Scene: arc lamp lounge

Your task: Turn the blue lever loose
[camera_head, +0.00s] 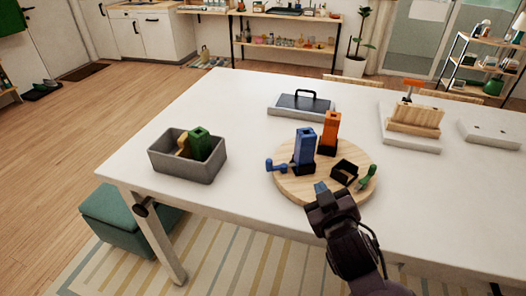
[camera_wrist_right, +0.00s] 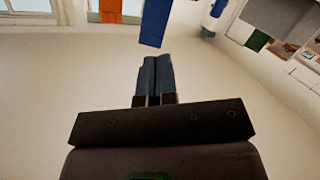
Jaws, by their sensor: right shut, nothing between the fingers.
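The blue lever (camera_head: 276,166) sticks out to the left of a blue block (camera_head: 305,145), which stands upright in a black holder on a round wooden board (camera_head: 290,190). My right gripper (camera_head: 320,188) is shut and empty, in front of the blue block and apart from the lever. In the wrist view its fingers (camera_wrist_right: 157,70) are together, just below the blue block (camera_wrist_right: 155,22). A blue piece at the top right (camera_wrist_right: 217,9) looks like the lever. My left gripper is out of view.
The board also carries an orange block (camera_head: 330,130), an empty black holder (camera_head: 344,171) and a green lever (camera_head: 368,178). A grey bin (camera_head: 188,168) with a green block stands left. A handled tray (camera_head: 302,105) lies behind. The table's left front is clear.

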